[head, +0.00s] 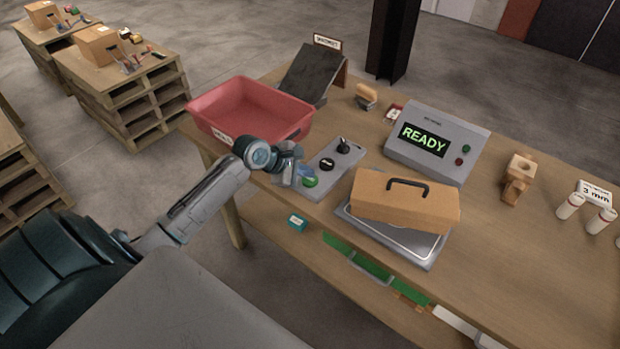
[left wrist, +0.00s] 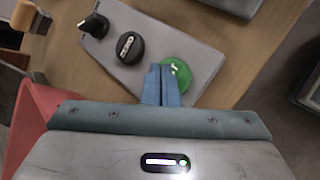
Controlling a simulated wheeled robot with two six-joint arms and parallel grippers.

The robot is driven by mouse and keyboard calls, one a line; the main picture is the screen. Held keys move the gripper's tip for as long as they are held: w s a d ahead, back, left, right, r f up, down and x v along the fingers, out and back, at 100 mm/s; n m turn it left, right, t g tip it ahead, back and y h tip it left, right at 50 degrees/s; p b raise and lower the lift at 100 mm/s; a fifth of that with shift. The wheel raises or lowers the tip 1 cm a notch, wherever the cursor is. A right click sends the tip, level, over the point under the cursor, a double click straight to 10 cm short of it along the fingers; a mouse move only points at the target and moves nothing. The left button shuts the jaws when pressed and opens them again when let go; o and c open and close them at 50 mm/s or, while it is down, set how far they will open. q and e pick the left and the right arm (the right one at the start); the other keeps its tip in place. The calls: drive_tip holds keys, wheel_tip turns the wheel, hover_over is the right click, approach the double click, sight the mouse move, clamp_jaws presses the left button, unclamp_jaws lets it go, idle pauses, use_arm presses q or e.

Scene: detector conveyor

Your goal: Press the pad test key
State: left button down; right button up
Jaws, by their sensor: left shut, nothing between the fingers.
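A grey control plate (head: 333,160) lies on the table with a green round key (head: 310,181), a black round key (head: 327,164) and a black lever knob (head: 344,146). My left gripper (head: 303,176) is shut and empty, at the near end of the plate beside the green key. In the left wrist view, its blue fingertips (left wrist: 162,70) overlap the left edge of the green key (left wrist: 178,72); I cannot tell whether they touch it. The black round key (left wrist: 129,48) is left of the fingertips. My right gripper is not in view.
A red tray (head: 250,105) stands left of the plate. A tan case (head: 404,203) sits on a grey pad (head: 385,237) to its right. A grey box (head: 437,142) behind shows READY in green. A wooden block stand (head: 517,180) is further right.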

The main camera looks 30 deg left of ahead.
sight(306, 180)
use_arm(q)
drive_tip(key=shift+f, duration=0.35)
idle(0.3)
drive_tip(key=shift+p, duration=0.3)
drive_tip(key=shift+r+p, duration=0.85)
drive_tip(key=shift+p, duration=0.45)
wheel_tip(306, 180, up, 5)
drive_tip(key=p, duration=0.6)
drive_tip(key=shift+p, duration=0.35)
